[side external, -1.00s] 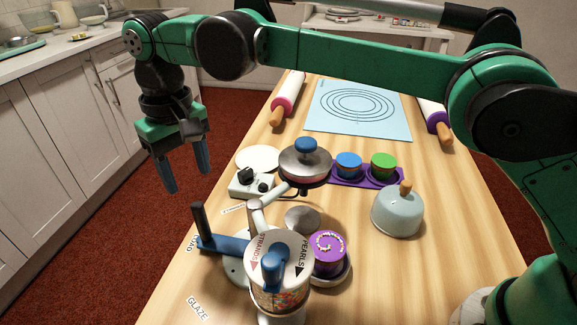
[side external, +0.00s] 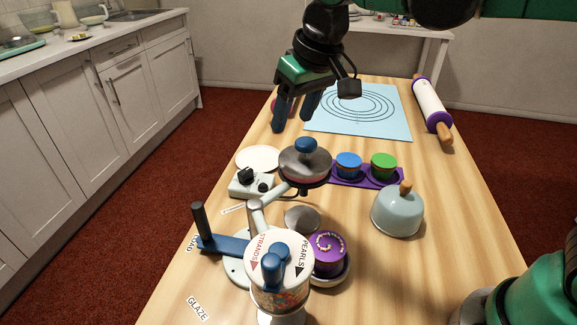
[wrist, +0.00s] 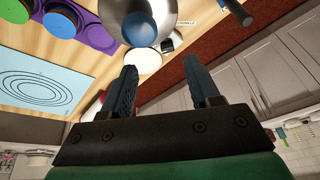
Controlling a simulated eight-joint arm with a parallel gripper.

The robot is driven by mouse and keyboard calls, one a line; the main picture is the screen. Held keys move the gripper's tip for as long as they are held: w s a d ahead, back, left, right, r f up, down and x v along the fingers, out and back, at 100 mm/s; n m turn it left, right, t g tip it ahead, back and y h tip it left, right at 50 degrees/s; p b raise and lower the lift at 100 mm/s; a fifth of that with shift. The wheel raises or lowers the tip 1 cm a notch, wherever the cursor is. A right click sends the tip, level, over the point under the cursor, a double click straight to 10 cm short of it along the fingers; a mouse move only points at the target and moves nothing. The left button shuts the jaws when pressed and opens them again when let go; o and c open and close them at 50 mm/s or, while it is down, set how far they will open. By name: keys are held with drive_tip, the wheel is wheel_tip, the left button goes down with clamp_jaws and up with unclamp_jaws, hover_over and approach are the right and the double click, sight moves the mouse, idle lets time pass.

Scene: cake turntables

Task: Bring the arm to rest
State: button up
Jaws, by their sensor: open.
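My gripper (side external: 296,112) is open and empty in the side external view. It hangs above the left edge of the wooden table, over the near left side of the blue mat, with its blue fingers pointing down. In the wrist view my two fingers (wrist: 165,88) stand apart with nothing between them. My gripper hides most of a rolling pin on the left; only a bit of pink shows beside a finger. My upper arm links run along the top of the side external view, partly out of frame.
A domed press (side external: 306,165) with a blue knob stands in front of my gripper. Blue and green cups sit on a purple tray (side external: 347,181). A purple cake (side external: 328,250), a sprinkle jar (side external: 279,295), a grey cloche (side external: 397,212) and a purple-ended rolling pin (side external: 431,106) are on the table.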

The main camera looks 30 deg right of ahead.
drive_tip(key=s+d+f+m+t+h, duration=0.1)
drive_tip(key=s+d+f+t, duration=0.2)
drive_tip(key=s+d+f, duration=0.3)
drive_tip(key=s+d, duration=0.3)
drive_tip(key=shift+d+m+t, duration=0.3)
drive_tip(key=shift+d, duration=0.1)
